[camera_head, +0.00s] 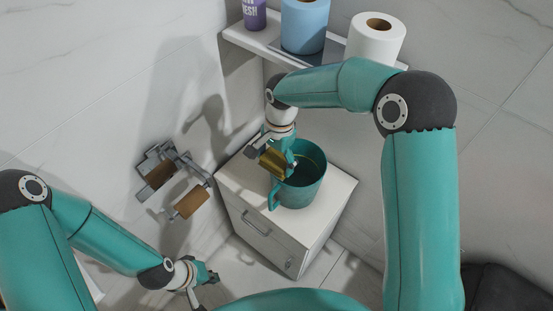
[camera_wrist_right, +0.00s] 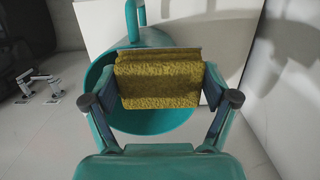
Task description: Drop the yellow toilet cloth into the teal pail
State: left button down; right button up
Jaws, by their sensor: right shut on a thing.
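The yellow toilet cloth (camera_head: 272,161) is in my right gripper (camera_head: 278,158), which is shut on it. In the right wrist view the cloth (camera_wrist_right: 160,80) is folded and sits between both fingers of the gripper (camera_wrist_right: 160,98). The teal pail (camera_head: 304,185) stands upright on a white cabinet, with its handle to the left. The cloth is at the pail's left rim in the head view, and in the wrist view it overlaps the pail's opening (camera_wrist_right: 150,120). How high it is above the rim I cannot tell. My left gripper (camera_head: 206,278) is low at the left, away from the pail; its fingers are unclear.
A wall holder (camera_head: 160,170) with brown rolls is to the left. A shelf (camera_head: 250,38) above carries a purple can (camera_head: 254,14), a blue roll (camera_head: 304,25) and a white roll (camera_head: 375,38).

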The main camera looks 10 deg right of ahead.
aim_at(279, 157)
jog(key=shift+f, duration=0.2)
jog(key=shift+f+b, duration=0.4)
jog(key=shift+b, duration=0.05)
jog(key=o, duration=0.8)
jog(key=shift+r, duration=0.15)
jog(key=shift+r+p, duration=0.55)
jog(key=shift+r, duration=0.05)
notch_tip(279, 157, up, 12)
jog(key=d, duration=0.1)
jog(key=shift+w+f, duration=0.25)
jog(key=shift+w, duration=0.2)
jog(key=shift+d, duration=0.1)
